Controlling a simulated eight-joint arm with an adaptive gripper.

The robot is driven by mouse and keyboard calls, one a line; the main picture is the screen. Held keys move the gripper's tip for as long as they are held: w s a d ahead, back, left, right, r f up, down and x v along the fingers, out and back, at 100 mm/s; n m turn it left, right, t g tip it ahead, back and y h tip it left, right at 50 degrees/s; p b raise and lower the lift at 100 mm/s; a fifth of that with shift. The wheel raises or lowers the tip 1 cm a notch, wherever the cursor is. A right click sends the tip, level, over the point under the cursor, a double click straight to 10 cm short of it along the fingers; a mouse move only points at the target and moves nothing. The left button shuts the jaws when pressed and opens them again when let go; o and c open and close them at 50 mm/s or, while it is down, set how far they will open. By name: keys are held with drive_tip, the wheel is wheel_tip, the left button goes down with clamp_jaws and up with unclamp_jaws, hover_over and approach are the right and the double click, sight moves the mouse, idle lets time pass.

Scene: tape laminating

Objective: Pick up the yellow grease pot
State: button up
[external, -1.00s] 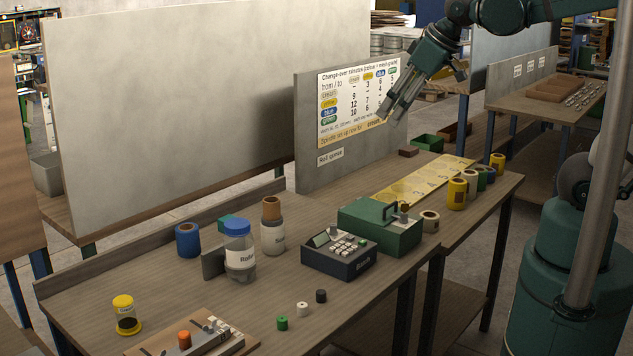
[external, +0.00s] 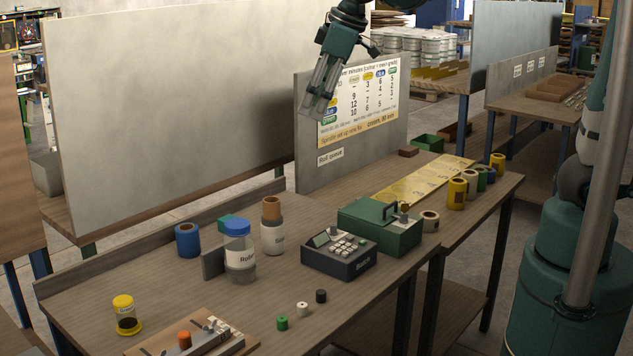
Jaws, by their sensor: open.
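The yellow grease pot (external: 126,315) stands upright at the front left of the workbench. It has a yellow lid, a yellow base and a dark band with a label between them. My gripper (external: 316,112) is high above the back of the bench, in front of the change-over board. Its fingers point down and slightly left, apart and with nothing between them. It is well to the right of the pot and far above it.
Beside the pot lies a wooden board (external: 215,347) with an orange-topped piece. A clear blue-lidded jar (external: 239,262), a blue roll (external: 188,240), a keypad device (external: 338,258) and a green box (external: 380,232) stand along the bench.

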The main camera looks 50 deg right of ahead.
drive_tip(key=w+a+f+n+g, duration=0.1)
drive_tip(key=w+a+f+n, duration=0.1)
drive_tip(key=w+a, duration=0.35)
drive_tip(key=w+a+f+n, duration=0.1)
drive_tip(key=w+a, duration=0.1)
drive_tip(key=a, duration=0.6)
drive_tip(key=n+g+h, duration=0.1)
drive_tip(key=n+g, duration=0.2)
drive_tip(key=n, duration=0.5)
hover_over(123, 300)
drive_tip(key=f, duration=2.4)
drive_tip(key=shift+w+d+f, duration=0.15)
drive_tip(key=shift+d+f, duration=0.05)
drive_tip(key=shift+f, duration=0.1)
drive_tip(key=shift+a+f, duration=0.15)
drive_tip(key=shift+f, duration=0.05)
drive_tip(key=shift+f, duration=0.1)
drive_tip(key=shift+f, duration=1.2)
drive_tip(key=shift+f, duration=0.1)
